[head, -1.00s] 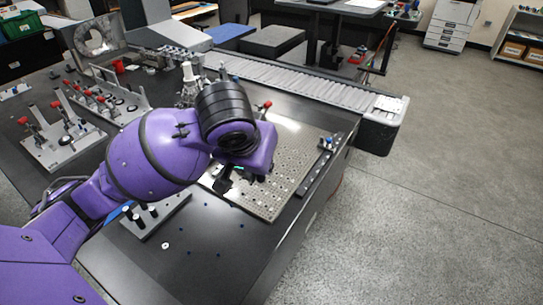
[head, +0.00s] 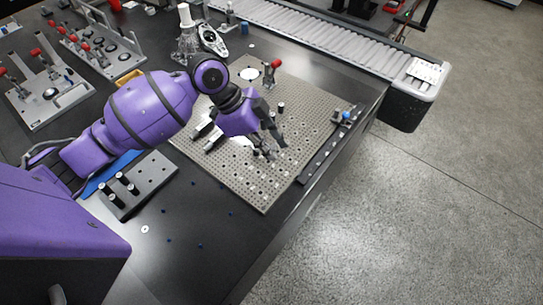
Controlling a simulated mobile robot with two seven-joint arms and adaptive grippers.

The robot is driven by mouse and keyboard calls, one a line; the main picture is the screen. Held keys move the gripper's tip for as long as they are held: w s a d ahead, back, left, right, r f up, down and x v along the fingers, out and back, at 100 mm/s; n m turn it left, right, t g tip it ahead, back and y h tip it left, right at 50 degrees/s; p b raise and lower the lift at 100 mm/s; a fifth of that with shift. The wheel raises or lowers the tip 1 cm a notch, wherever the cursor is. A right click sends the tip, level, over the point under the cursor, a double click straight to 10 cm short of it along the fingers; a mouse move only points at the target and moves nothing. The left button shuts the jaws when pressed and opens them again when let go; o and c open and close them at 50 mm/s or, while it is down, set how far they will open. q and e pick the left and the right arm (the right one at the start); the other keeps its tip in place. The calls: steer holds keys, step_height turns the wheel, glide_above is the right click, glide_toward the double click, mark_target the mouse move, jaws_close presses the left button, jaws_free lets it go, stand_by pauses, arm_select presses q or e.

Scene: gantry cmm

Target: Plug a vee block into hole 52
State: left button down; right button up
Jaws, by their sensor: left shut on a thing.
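The perforated grey fixture plate (head: 235,186) lies on the dark table, with rows of holes. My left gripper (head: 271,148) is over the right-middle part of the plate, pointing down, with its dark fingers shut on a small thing. That thing is largely hidden by the fingers, so I cannot tell its shape or whether it touches the plate. The number of hole 52 cannot be read. My right gripper is not in view.
A grey rack (head: 151,183) with several black pegs stands left of the plate. A red-knobbed clamp (head: 269,74) and a small black part (head: 281,107) stand on the plate. A dark rail (head: 326,152) runs along its right edge. A conveyor (head: 310,36) lies behind.

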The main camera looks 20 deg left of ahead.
mark_target(271, 171)
arm_select(q)
steer(key=f+m, duration=0.1)
steer(key=f+m+g, duration=0.1)
steer(key=m, duration=0.1)
steer(key=f+m+g, duration=0.1)
steer(key=f, duration=0.1)
steer(key=shift+w+d+m, duration=0.1)
steer(key=shift+d+m, duration=0.15)
steer(key=shift+m, duration=0.05)
steer(key=shift+f+m+g+y+b, duration=0.3)
steer(key=shift+f+m+g, duration=0.1)
steer(key=shift+f+m, duration=0.1)
steer(key=shift+f+b, duration=1.6)
steer(key=shift+f, duration=1)
steer(key=shift+f+b, duration=0.35)
steer(key=shift+f, duration=0.35)
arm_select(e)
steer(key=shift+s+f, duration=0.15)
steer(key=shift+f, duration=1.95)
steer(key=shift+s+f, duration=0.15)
